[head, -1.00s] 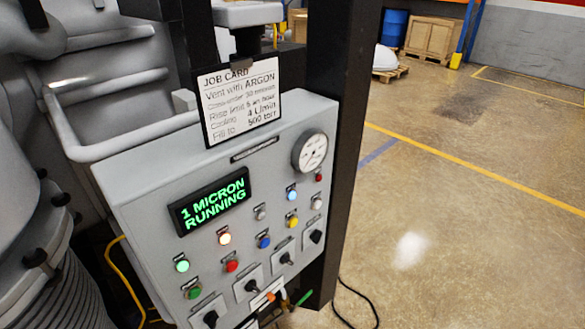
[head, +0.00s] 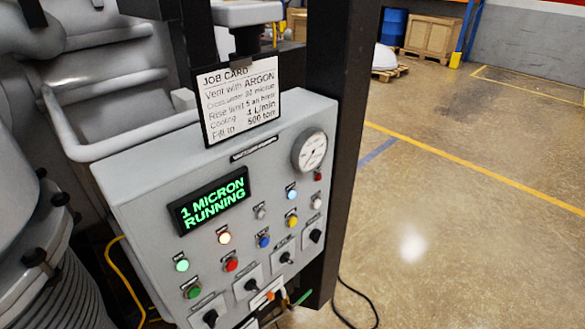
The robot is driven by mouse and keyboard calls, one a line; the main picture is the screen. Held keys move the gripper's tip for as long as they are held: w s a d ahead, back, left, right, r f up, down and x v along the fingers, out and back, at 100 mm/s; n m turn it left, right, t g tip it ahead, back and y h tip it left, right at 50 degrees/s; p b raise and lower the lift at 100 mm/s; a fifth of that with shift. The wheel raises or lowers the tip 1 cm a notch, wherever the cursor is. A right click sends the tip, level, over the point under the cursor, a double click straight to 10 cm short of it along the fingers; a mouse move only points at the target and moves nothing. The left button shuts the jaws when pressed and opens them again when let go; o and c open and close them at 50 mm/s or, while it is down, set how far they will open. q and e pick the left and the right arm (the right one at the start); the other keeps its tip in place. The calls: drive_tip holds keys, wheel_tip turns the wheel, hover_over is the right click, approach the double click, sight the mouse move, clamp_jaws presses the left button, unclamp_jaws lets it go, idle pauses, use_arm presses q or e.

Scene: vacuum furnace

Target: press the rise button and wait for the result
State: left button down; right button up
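The grey control panel (head: 150,205) fills the middle of the head view. Its display (head: 208,201) reads "1 MICRON RUNNING" in green. Below and right of it are a green button (head: 194,292), a red button (head: 232,265), a blue button (head: 263,241), a yellow button (head: 292,221) and a white button (head: 316,202). Their labels are too small to read, so I cannot tell which is the rise button. A green lamp (head: 182,265), a warm white lamp (head: 224,238) and a pale blue lamp (head: 291,194) look lit. Neither gripper is in view.
A round gauge (head: 309,151) and several black knobs (head: 286,258) are on the panel. A dark post (head: 335,100) stands behind it. The floor (head: 450,240) at right is mostly open.

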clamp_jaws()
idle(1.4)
